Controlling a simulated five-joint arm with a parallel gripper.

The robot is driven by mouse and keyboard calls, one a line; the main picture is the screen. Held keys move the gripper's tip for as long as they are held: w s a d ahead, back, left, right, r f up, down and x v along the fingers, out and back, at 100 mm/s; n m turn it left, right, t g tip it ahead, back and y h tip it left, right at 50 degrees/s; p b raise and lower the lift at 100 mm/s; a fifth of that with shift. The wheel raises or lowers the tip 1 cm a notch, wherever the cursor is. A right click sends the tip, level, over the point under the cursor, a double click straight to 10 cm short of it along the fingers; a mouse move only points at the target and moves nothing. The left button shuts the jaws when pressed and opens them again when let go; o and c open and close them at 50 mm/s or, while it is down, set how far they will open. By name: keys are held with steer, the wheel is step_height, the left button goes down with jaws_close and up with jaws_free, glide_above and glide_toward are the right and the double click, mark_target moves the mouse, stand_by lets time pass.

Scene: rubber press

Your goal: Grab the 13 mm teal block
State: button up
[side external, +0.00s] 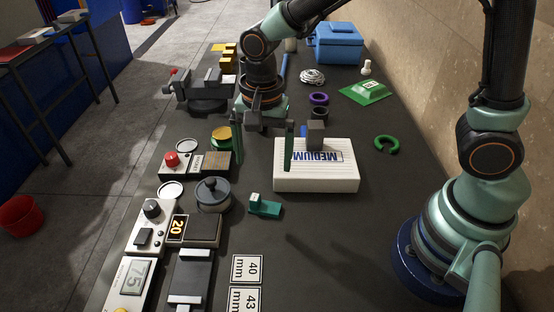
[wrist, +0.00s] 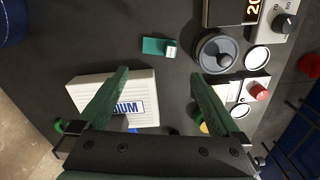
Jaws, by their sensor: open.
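The teal block (side external: 268,208) lies on the dark bench in front of the white MEDIUM box. It is a low teal piece with a raised, white-topped end; its marking is too small to read. It also shows in the wrist view (wrist: 152,46), top centre, beyond my fingertips. My gripper (side external: 262,150) has its two dark green fingers spread apart, pointing down, with nothing between them. It is behind the block in the side view, apart from it. In the wrist view my gripper (wrist: 160,75) has the block ahead of the gap between its fingers.
The white MEDIUM box (side external: 310,183) is beside my gripper, with a grey block (side external: 316,135) at its back. A lidded grey pot (side external: 213,195) stands left of the teal block. A red-button box (side external: 200,165) sits behind the pot. Bench right of the teal block is clear.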

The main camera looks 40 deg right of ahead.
mark_target(265, 206)
steer(key=f, duration=1.2)
steer(key=shift+s+a+f, duration=0.1)
steer(key=shift+a+f, duration=0.1)
steer(key=shift+f, duration=0.2)
steer(key=c, duration=1.2)
